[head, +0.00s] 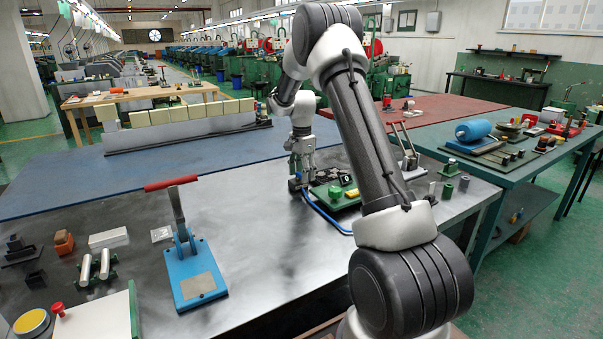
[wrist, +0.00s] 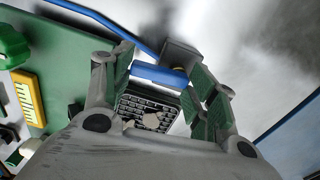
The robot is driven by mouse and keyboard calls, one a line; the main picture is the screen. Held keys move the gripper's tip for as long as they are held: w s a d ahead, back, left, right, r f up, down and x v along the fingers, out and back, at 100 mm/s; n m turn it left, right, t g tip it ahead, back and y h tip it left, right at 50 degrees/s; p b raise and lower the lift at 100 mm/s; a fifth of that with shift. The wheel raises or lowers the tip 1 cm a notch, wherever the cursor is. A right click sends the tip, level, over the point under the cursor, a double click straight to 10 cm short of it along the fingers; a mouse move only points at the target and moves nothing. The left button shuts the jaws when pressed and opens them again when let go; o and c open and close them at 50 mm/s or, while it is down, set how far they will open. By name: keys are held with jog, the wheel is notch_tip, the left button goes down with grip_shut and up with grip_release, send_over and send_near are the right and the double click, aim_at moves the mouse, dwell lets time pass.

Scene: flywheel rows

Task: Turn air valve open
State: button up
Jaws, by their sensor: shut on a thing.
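The air valve is a small grey block (wrist: 180,54) with a blue lever (wrist: 158,75), seen at the top middle of the wrist view. My gripper (head: 299,172) points down at the left edge of the green fixture board. In the wrist view its two padded fingers stand on either side of the blue lever and are shut on it. The lever lies crosswise between the fingers. In the head view the valve is a small dark block (head: 295,185) under my gripper, mostly hidden. A blue hose (head: 327,217) curves from near it towards the front right.
The green board (head: 335,200) carries dark and green parts right beside my gripper. A blue press with a red-handled lever (head: 180,215) stands front left on the steel bench. The bench between press and gripper is clear.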

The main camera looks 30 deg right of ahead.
jog(key=n, duration=0.4)
jog(key=shift+w+d, duration=0.15)
jog(key=shift+d, duration=0.25)
jog(key=n, duration=0.4)
jog(key=shift+w+d+n, duration=0.3)
jog(key=shift+d, duration=0.05)
jog(key=n, duration=0.4)
jog(key=shift+w+d, duration=0.2)
jog(key=shift+w, duration=0.2)
jog(key=shift+w+n, duration=0.2)
jog(key=shift+n, duration=0.85)
jog(key=shift+w+n, duration=0.15)
jog(key=shift+n, duration=0.9)
jog(key=o, duration=1)
notch_tip(320, 180, up, 12)
